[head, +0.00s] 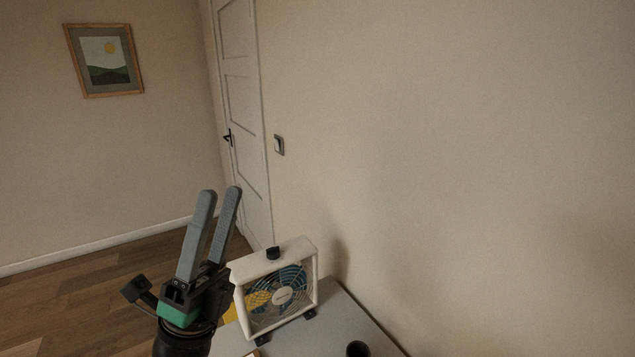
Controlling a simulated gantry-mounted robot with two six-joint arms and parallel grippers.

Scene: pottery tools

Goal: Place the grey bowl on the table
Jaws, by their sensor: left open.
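My left gripper (220,194) is raised in the lower left of the head view, with its two grey fingers pointing up. It is open, with a narrow gap between the fingers and nothing held. A grey table (347,318) shows only in part at the bottom of the view. No grey bowl can be made out in this view. My right gripper is not in view.
A white box fan (278,290) stands on the table just right of my left gripper. A dark round object (357,349) is cut off at the bottom edge. A wall stands behind the table, and a closed door (243,110) is at the back.

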